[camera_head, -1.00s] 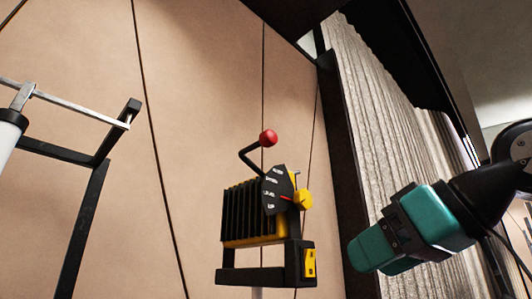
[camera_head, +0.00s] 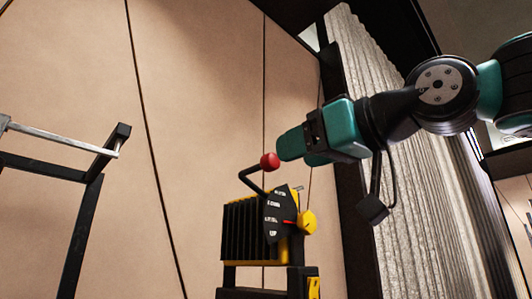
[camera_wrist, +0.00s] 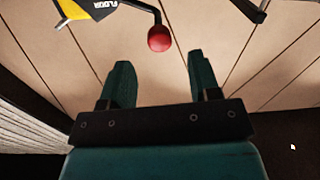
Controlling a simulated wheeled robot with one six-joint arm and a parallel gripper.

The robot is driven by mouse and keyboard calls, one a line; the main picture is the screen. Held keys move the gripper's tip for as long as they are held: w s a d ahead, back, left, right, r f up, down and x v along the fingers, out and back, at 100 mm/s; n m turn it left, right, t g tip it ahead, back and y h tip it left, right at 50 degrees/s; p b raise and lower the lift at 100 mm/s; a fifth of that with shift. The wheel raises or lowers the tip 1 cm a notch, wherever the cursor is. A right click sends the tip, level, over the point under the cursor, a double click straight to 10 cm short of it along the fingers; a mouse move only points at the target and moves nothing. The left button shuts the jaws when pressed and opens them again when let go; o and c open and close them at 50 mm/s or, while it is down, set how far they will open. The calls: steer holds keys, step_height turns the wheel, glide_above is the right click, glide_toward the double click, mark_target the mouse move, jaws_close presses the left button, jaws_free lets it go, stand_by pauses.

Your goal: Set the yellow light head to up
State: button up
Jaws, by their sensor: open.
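The yellow light head (camera_head: 255,230) has black fins, a yellow frame and a black fan-shaped dial (camera_head: 280,215) with white labels and a red pointer. A bent black lever with a red ball knob (camera_head: 269,161) rises from it to the upper left. My gripper (camera_head: 284,147) is just right of the knob in the head view. In the wrist view its two teal fingers (camera_wrist: 160,75) stand apart and empty. The red knob (camera_wrist: 160,39) lies just beyond the fingertips, roughly between them. Part of the dial (camera_wrist: 98,8), with the word FLOOR, shows at the top left.
A yellow hex knob (camera_head: 306,222) sticks out right of the dial. A black frame with a metal bar (camera_head: 60,141) stands at the left. Tan wall panels (camera_head: 200,100) lie behind, and a ribbed grey panel (camera_head: 400,170) stands at the right.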

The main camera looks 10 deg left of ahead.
mark_target(265, 165)
steer(key=p+x, duration=0.2)
steer(key=x, duration=0.4)
steer(key=shift+w+a+r+p, duration=0.15)
steer(key=shift+w+a+p, duration=0.1)
steer(key=shift+p, duration=0.1)
steer(key=shift+w+a, duration=0.4)
steer(key=shift+a, duration=0.15)
